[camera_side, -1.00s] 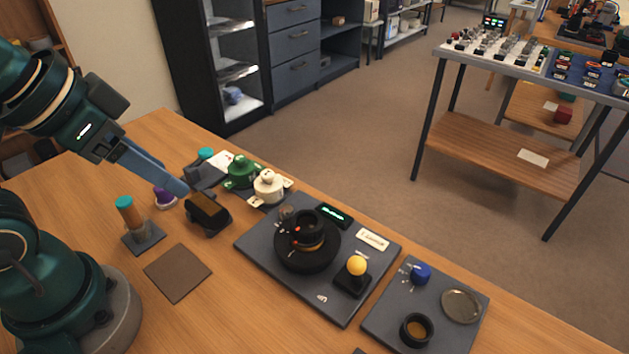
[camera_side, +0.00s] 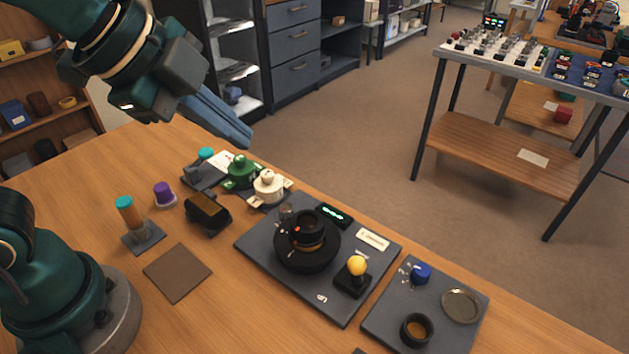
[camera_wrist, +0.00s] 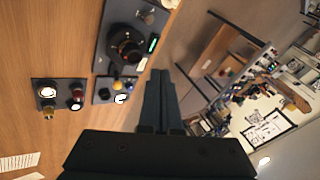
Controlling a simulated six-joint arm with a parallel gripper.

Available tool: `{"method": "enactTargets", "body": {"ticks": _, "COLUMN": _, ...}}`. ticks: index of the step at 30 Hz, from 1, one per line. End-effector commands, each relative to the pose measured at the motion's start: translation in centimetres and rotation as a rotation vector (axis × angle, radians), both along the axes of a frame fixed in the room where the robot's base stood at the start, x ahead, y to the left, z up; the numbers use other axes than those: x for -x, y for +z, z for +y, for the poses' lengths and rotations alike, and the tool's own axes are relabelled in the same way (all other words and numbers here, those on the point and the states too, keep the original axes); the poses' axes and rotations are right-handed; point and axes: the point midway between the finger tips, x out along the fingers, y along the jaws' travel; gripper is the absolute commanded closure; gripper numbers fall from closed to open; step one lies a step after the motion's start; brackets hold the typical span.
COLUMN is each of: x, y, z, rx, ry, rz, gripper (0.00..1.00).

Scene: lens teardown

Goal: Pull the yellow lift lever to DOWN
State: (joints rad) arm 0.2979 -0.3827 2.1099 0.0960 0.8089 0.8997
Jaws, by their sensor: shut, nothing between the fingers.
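The yellow lift lever (camera_side: 357,265) is a yellow ball on a black base, at the front right of the grey lens plate (camera_side: 262,248). The black lens (camera_side: 306,238) stands in a round mount on the same plate, left of the lever. In the wrist view, the lens (camera_wrist: 125,46) shows left of the fingers; a small yellow spot below it may be the lever knob. My gripper (camera_side: 247,139) is shut and empty, high above the bench, up and left of the lever and well apart from it. Its fingers also show in the wrist view (camera_wrist: 160,80).
A lit green display (camera_side: 335,215) and a white label (camera_side: 373,239) sit on the plate. A second plate (camera_side: 382,312) with a blue knob (camera_side: 421,272) lies right. White (camera_side: 268,185) and green (camera_side: 240,170) knobbed parts stand behind. A flat brown pad (camera_side: 178,273) lies at the left.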

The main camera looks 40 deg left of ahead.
Motion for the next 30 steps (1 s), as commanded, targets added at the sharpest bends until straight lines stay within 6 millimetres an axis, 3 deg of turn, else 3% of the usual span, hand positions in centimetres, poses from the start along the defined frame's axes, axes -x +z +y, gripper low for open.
{"method": "enactTargets", "body": {"ticks": 1, "x": -0.6, "y": -0.3, "z": -2.2, "rx": -0.06, "ry": -0.147, "rz": -0.001, "gripper": 1.0}}
{"method": "enactTargets", "body": {"ticks": 5, "x": -1.1, "y": -1.5, "z": -8.1, "rx": -0.196, "ry": -0.499, "rz": -0.023, "gripper": 1.0}}
{"method": "enactTargets", "body": {"ticks": 9, "x": 0.4, "y": -3.7, "z": -13.7, "rx": -0.286, "ry": -0.776, "rz": -0.026, "gripper": 1.0}}
{"method": "enactTargets", "body": {"ticks": 12, "x": 2.1, "y": -5.3, "z": -16.2, "rx": -0.309, "ry": -0.876, "rz": -0.005, "gripper": 1.0}}
{"method": "enactTargets", "body": {"ticks": 18, "x": 3.9, "y": -6.8, "z": -17.6, "rx": -0.327, "ry": -0.948, "rz": 0.024, "gripper": 1.0}}
{"method": "enactTargets", "body": {"ticks": 23, "x": 3.4, "y": -8.2, "z": -18.0, "rx": -0.328, "ry": -0.947, "rz": 0.028, "gripper": 1.0}}
{"method": "enactTargets", "body": {"ticks": 30, "x": 2.0, "y": -11.9, "z": -19.0, "rx": -0.328, "ry": -0.946, "rz": 0.029, "gripper": 1.0}}
